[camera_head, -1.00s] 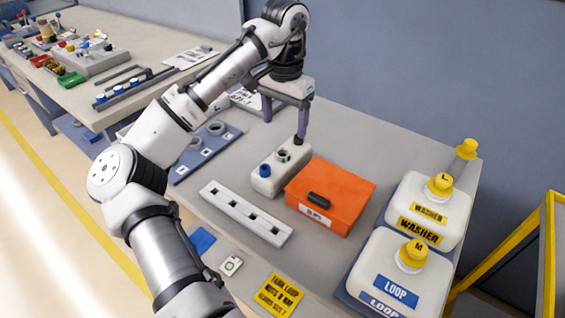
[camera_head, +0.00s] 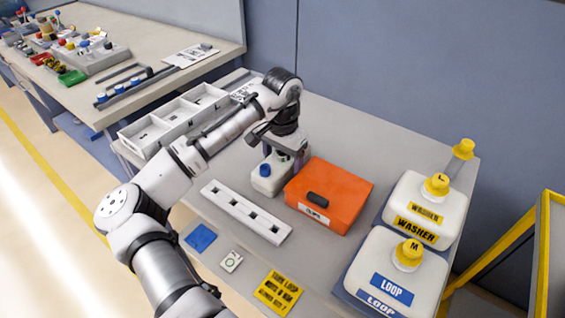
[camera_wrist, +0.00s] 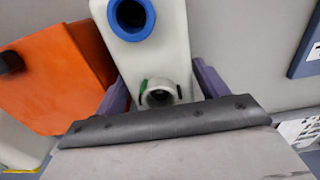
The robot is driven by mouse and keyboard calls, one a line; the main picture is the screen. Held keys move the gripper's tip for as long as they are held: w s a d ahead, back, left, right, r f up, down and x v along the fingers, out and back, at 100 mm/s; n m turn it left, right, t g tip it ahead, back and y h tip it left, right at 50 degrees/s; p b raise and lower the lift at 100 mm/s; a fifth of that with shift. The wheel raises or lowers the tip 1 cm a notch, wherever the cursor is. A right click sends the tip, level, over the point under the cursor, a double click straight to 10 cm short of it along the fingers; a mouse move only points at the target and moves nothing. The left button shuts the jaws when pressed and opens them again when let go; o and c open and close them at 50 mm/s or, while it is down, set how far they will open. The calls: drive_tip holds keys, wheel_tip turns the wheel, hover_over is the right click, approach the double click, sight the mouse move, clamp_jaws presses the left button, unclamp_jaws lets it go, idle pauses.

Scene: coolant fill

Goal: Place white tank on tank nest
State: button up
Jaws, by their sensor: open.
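The white tank (camera_head: 266,184) stands upright on the table beside the orange box, with a blue cap on top. In the wrist view the tank (camera_wrist: 165,50) shows its blue-ringed opening and a round neck with green marks. My gripper (camera_head: 281,165) is low over the tank's far end. In the wrist view my gripper (camera_wrist: 160,88) is open, with one purple finger on each side of the tank; I cannot tell whether they touch it. A blue plate (camera_wrist: 306,55) shows at the right edge of the wrist view. I cannot tell for sure which item is the tank nest.
The orange box (camera_head: 330,190) is close on the tank's right. A white strip with square holes (camera_head: 246,212) lies in front. WASHER (camera_head: 445,206) and LOOP (camera_head: 400,265) jugs stand at right. A divided white tray (camera_head: 180,115) is behind my arm.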

drive_tip(key=c, duration=1)
drive_tip(key=shift+r, duration=0.1)
drive_tip(key=shift+c, duration=0.2)
